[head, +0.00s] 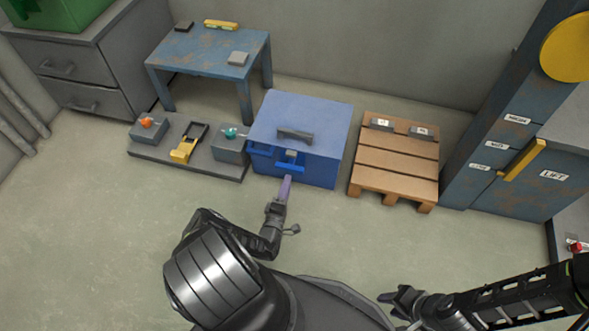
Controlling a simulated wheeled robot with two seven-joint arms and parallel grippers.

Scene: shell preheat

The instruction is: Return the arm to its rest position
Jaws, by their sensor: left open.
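My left arm (262,240) reaches forward over the floor. My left gripper (280,203) is open, just in front of the blue box (310,115). A purple piece (285,188) shows between the gripper and the box's front; I cannot tell whether it touches either. The blue box has a grey handle (295,134) on it and a brighter blue part (290,167) at its front. My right gripper (398,298) is low in the view, away from every object. It is too small and dark to tell if it is open.
A grey base (180,166) with an orange knob, a yellow-and-black device and a teal knob lies left of the box. A wooden pallet (396,162) stands to its right. A blue table (205,55) is behind, a labelled cabinet (520,172) at right. The front floor is clear.

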